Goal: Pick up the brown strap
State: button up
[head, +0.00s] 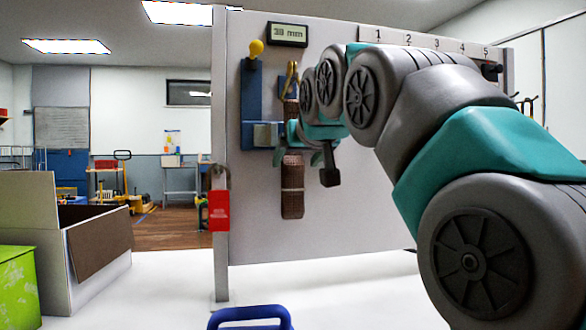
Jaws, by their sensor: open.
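The brown strap (292,187) hangs upright against the grey wall panel, below a brass-coloured hook (291,72). Its upper part is partly covered by my arm and gripper. My gripper (322,168) is in front of the panel, its fingers apart, level with the strap's upper middle. One finger shows just right of the strap and appears empty. I cannot tell whether the fingers touch the strap.
A blue bracket with a yellow knob (256,49) is left of the strap. A red padlock tag (219,210) hangs on the panel's left post. A small display (287,34) and numbered strip (420,42) top the panel. An open box (100,262) stands left.

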jog(key=x, duration=0.5)
jog(key=shift+a+r+p, duration=0.1)
jog(key=shift+a+p, duration=0.05)
jog(key=shift+p, duration=0.15)
jog(key=shift+c, duration=0.3)
grip_shut()
